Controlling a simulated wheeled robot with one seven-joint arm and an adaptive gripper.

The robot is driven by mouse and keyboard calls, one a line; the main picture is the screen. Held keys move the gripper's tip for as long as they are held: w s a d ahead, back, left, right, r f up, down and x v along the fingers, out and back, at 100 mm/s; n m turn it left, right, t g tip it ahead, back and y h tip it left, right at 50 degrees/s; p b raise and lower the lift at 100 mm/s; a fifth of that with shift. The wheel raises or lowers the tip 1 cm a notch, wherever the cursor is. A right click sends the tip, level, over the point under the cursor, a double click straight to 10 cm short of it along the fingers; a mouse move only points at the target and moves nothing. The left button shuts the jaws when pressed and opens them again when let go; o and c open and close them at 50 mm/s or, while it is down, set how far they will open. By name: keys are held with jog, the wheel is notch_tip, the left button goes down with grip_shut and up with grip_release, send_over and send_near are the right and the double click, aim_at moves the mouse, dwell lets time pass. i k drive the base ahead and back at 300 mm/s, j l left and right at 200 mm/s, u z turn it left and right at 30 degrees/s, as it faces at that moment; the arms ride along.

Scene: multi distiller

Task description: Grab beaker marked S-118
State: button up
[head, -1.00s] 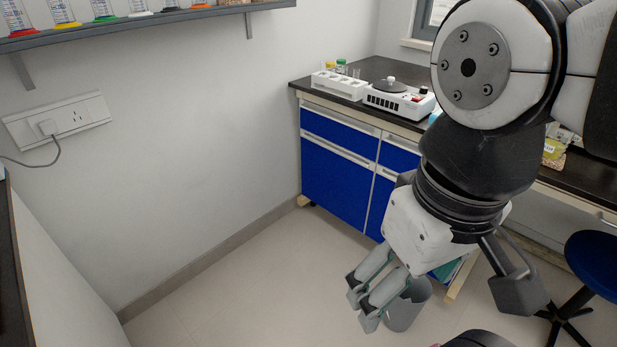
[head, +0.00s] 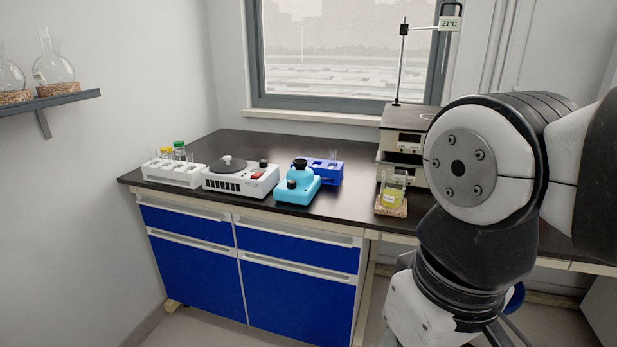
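A small glass beaker (head: 391,196) with yellow-green liquid and a pale label stands on a cork-like pad (head: 378,209) near the front edge of the dark bench. The label is too small to read, so I cannot tell if it says S-118. My arm is at the right of the head view, its wrist low in front of the bench and right of the beaker. My gripper's fingers are below the picture's lower edge.
On the bench (head: 251,204) stand a white tube rack (head: 172,174), a white hotplate-like device (head: 240,182), a light-blue device (head: 296,186) and a blue rack (head: 327,172). A grey instrument (head: 404,148) stands behind the beaker. Round flasks (head: 52,70) sit on the left wall shelf.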

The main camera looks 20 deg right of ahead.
aim_at(395, 181)
jog(key=z, duration=0.7)
jog(key=i+j, duration=0.15)
jog(key=j, duration=0.25)
jog(key=i+j, duration=0.1)
jog(key=j, duration=0.25)
jog(key=i+j+z, duration=0.1)
jog(key=j, duration=0.3)
jog(key=i+j, duration=0.2)
jog(key=j, duration=0.2)
